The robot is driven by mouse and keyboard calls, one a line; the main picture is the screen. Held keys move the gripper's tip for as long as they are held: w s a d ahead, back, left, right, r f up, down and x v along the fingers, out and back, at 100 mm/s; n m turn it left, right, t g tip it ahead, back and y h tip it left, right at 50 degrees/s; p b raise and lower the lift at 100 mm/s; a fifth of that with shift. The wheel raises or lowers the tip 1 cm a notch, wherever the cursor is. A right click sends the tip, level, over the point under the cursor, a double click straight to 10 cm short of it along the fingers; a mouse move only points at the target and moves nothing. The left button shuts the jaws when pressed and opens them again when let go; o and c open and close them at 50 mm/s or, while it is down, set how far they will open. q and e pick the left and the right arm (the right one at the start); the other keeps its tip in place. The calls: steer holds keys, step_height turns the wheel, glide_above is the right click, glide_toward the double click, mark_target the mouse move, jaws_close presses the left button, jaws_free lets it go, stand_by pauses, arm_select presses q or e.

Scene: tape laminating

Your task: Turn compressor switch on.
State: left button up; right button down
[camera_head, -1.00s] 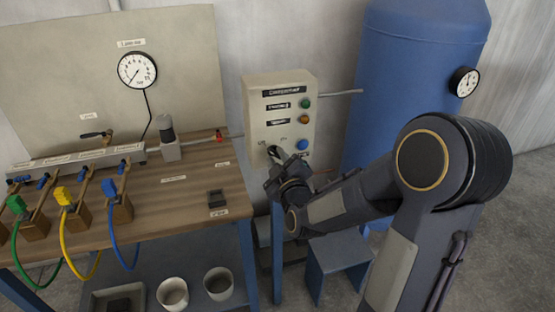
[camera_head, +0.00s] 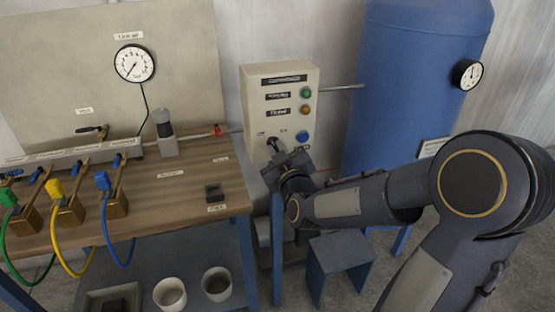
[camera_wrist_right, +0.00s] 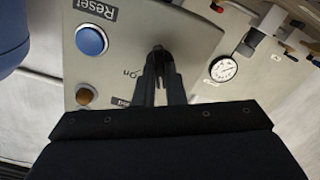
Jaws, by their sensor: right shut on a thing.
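The compressor control box (camera_head: 249,100) is a pale panel on the wall in the head view. Its dark switch lever (camera_head: 272,143) sits low on the front, between an Off label at its left and an On label at its right. My right gripper (camera_head: 279,154) is at the lever. In the right wrist view, my gripper's fingers (camera_wrist_right: 160,78) are closed together on the dark lever tip (camera_wrist_right: 158,50), with the On label beside it. The fingers partly hide the lever, so I cannot tell which way it points. My left gripper is out of view.
The box also has a green lamp (camera_head: 305,92), an orange lamp (camera_head: 305,109) and a blue Reset button (camera_head: 302,137). A blue tank (camera_head: 400,80) stands to the right. A wooden workbench (camera_head: 170,205) with valves and hoses stands to the left. A blue stool (camera_head: 340,252) is below.

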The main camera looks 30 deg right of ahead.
steer(key=m+b, duration=0.1)
steer(key=m, duration=0.1)
steer(key=m+b, duration=0.1)
steer(key=b, duration=0.1)
steer(key=shift+f+m, duration=0.2)
steer(key=shift+m, duration=0.2)
steer(key=m+b, duration=0.3)
steer(key=shift+m, duration=0.3)
steer(key=m+b, duration=0.2)
steer(key=m, duration=0.1)
steer(key=shift+m+b, duration=0.3)
steer(key=shift+b, duration=0.05)
steer(key=shift+d+r+m+b, duration=0.15)
steer(key=shift+m+b, duration=0.7)
steer(key=shift+m, duration=0.65)
steer(key=c, duration=1.5)
jaws_free()
